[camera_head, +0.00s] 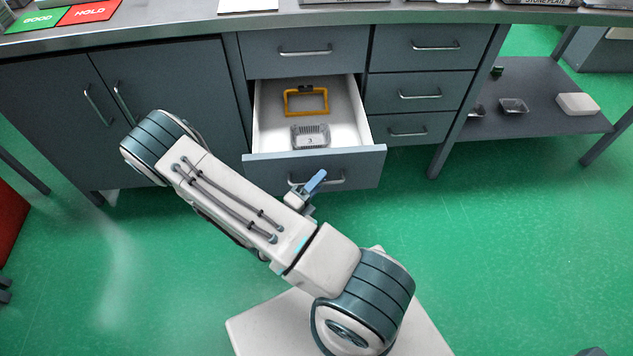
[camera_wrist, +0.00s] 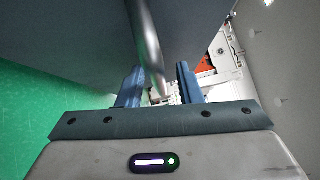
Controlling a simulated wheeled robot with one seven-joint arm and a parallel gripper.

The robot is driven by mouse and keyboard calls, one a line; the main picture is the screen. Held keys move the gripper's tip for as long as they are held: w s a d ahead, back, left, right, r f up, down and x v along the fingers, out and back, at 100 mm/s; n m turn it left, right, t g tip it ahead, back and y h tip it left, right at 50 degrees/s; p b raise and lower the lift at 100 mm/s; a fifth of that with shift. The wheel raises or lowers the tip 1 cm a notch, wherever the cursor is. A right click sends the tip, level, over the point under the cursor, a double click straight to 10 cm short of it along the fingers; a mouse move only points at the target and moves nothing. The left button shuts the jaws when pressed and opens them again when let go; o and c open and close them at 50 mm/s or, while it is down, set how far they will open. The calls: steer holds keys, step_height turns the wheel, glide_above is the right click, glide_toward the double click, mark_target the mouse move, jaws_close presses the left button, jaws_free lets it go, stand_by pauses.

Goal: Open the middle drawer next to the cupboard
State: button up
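The middle drawer (camera_head: 366,170) in the column beside the cupboard (camera_head: 185,85) is pulled well out, its inside showing. Its front carries a metal bar handle (camera_head: 334,182). In the wrist view the handle (camera_wrist: 147,45) runs between the two fingers of my gripper (camera_wrist: 160,86). The fingers stand apart, with a gap showing beside the bar, so they look open around it.
Inside the drawer lie an orange frame (camera_head: 306,103) and a clear ribbed tray (camera_head: 310,136). A closed drawer (camera_head: 345,65) is above; several closed drawers (camera_head: 450,85) stand to the right. A low shelf (camera_head: 545,95) is further right. Green floor (camera_head: 520,240) is free at right.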

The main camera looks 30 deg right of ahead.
steer(key=p+v, duration=0.1)
steer(key=v, duration=1.2)
steer(key=shift+a, duration=0.35)
steer(key=shift+f, duration=0.15)
steer(key=s+d+r+n+g+y+p, duration=0.1)
steer(key=s+r+n+g+y+p, duration=0.1)
steer(key=r+n+y+p, duration=0.7)
steer(key=s+d+r+n+g+y+p, duration=0.1)
steer(key=r+n+y+p, duration=0.7)
steer(key=r+n, duration=1.5)
step_height(320, 180, up, 17)
steer(key=s+g+p, duration=0.1)
steer(key=s+p, duration=0.1)
steer(key=p, duration=0.2)
steer(key=shift+d+r+n+g+y, duration=0.15)
steer(key=shift+d+n+g+y, duration=0.2)
steer(key=shift+n+g+y, duration=0.05)
